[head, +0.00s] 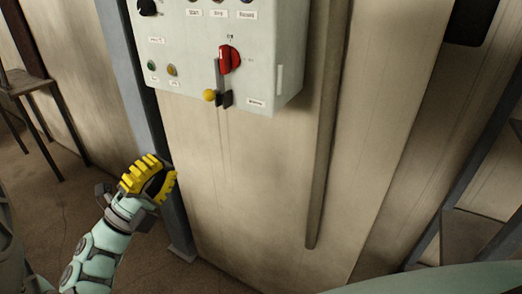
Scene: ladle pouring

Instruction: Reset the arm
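My arm (92,258) is pale green with dark joints and rises from the lower left of the head view. It ends in my gripper (152,179), which has ridged yellow fingers. The gripper is in front of the lower part of a grey post, below and left of a control box. It looks apart from the box. I see nothing held in it, but the fingers overlap from this angle, so I cannot tell whether they are open or shut.
A pale control box (262,45) with a red rotary switch (229,58) and a yellow-knobbed lever (210,95) hangs on beige wall panels (260,180). A grey post (134,80) runs beside it. A stool (24,84) stands at the far left, and a shelf (468,232) at the lower right.

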